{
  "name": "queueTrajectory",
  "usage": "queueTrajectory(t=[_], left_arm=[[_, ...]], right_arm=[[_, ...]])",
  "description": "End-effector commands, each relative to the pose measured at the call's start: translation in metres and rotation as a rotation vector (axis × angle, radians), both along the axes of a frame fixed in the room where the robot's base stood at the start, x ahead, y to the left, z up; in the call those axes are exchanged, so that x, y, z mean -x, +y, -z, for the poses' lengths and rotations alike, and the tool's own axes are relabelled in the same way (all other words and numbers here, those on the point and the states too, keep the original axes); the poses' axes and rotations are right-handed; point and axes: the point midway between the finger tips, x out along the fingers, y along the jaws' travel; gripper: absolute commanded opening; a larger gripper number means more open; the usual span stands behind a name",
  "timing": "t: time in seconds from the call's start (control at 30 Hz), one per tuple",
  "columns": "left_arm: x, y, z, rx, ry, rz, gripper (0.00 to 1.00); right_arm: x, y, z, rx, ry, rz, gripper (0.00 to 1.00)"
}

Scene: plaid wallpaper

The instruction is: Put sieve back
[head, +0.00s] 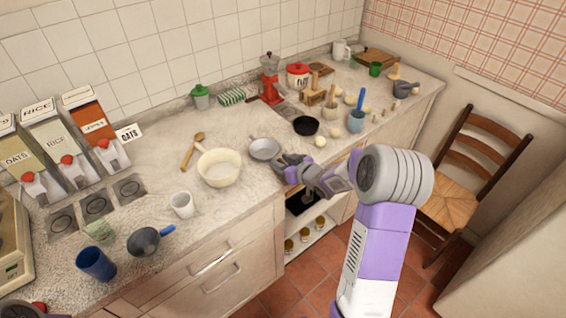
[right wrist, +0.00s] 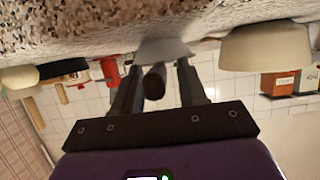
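A shallow round grey metal pan-like thing, which looks like the sieve (head: 264,149), lies on the counter near its front edge, right of a cream bowl. My right gripper (head: 285,162) is at its right side, over the counter edge. In the right wrist view, which is upside down, the sieve's pale bowl (right wrist: 163,50) is beyond the fingertips. A dark handle end (right wrist: 154,82) points back between the two spread fingers, with gaps on both sides. My right gripper is open and not closed on it.
The cream bowl (head: 219,168) and a wooden spoon (head: 192,152) lie left of the sieve. A black pan (head: 306,126) and a blue-handled pot (head: 356,120) stand to the right. A white cup (head: 182,205) is near the front edge. An open shelf (head: 310,235) is below the counter.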

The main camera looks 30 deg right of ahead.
Motion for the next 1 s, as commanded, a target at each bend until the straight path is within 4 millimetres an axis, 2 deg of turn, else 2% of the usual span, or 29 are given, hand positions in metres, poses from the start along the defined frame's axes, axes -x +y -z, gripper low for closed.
queueTrajectory(t=[0.27,0.4,0.57,0.8,1.0], left_arm=[[0.0,0.0,0.0,0.0,0.0,0.0,0.92],[0.0,0.0,-0.006,0.0,0.0,0.0,0.92],[0.0,0.0,-0.01,0.0,0.0,0.0,0.92],[0.0,0.0,-0.02,0.0,0.0,0.0,0.92],[0.0,0.0,-0.026,0.0,0.0,0.0,0.92]], right_arm=[[0.0,0.0,-0.001,0.0,0.0,0.0,0.47],[0.0,0.0,-0.007,0.0,-0.001,0.0,0.47],[0.027,-0.003,-0.018,-0.001,-0.001,0.004,0.47],[0.076,-0.007,-0.038,0.001,-0.001,0.004,0.47],[0.102,-0.009,-0.048,0.0,0.0,0.003,0.47]])
